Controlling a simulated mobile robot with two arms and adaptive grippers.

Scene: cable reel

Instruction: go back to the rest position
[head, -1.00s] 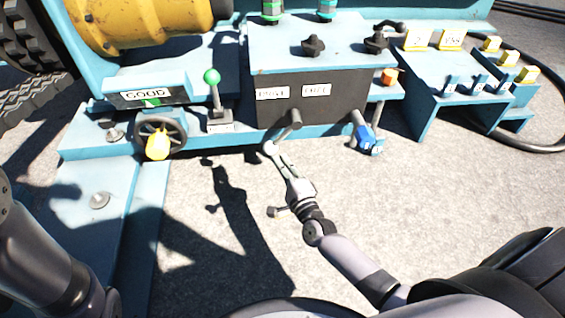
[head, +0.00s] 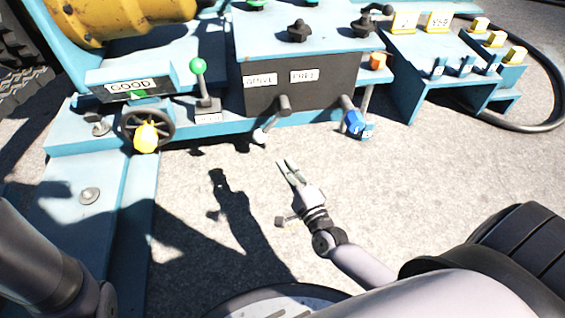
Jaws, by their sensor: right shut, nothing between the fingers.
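My right gripper (head: 288,172) is in the middle of the head view, in front of the cable reel machine. It is shut and empty, over the bare concrete. It stands apart from the white-tipped lever (head: 266,130) hanging under the dark front panel (head: 310,88). My left arm (head: 45,262) shows at the lower left, but its gripper is out of view.
The blue base (head: 90,200) reaches forward at the left. A handwheel (head: 148,130) with a yellow knob, a green-knobbed lever (head: 200,85) and a blue-ended handle (head: 354,122) stick out in front. A black hose (head: 530,128) curves at the right. Concrete (head: 400,180) is clear between.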

